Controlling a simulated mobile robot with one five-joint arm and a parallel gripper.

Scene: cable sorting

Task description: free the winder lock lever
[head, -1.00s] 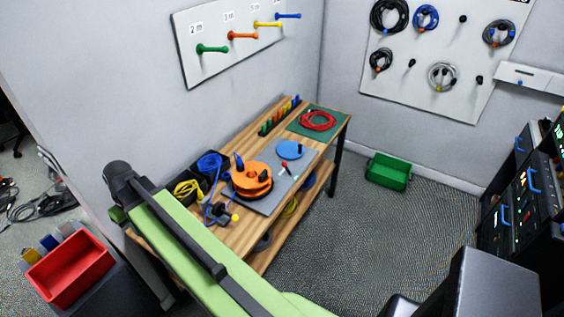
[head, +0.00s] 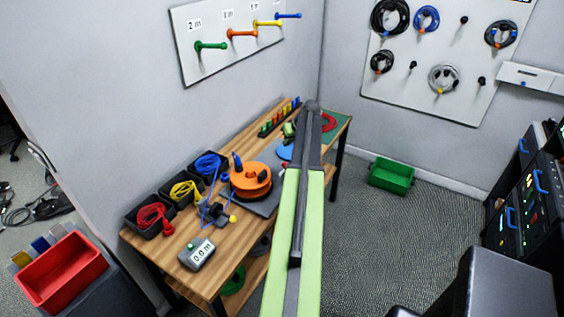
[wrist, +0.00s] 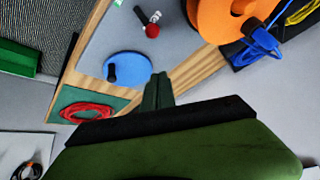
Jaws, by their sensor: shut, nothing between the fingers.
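The orange winder (head: 250,182) sits on a grey plate on the wooden table, with a blue part standing on its left side. In the wrist view, a small red-knobbed lever (wrist: 152,31) with a black bar and white labels beside it lies on the grey plate (wrist: 185,55), near the winder (wrist: 222,18). I take it for the lock lever; my arm mostly covers that area in the head view. A blue disc (wrist: 127,69) with a black knob lies on the plate. My gripper (wrist: 158,90) is shut and empty, above the table and apart from the lever.
Black bins hold blue (head: 207,165), yellow (head: 185,190) and red (head: 153,215) cables at the table's left. A meter box (head: 197,254) sits in front. A coiled red cable (wrist: 85,113) lies on a green mat. A green bin (head: 391,175) stands on the floor.

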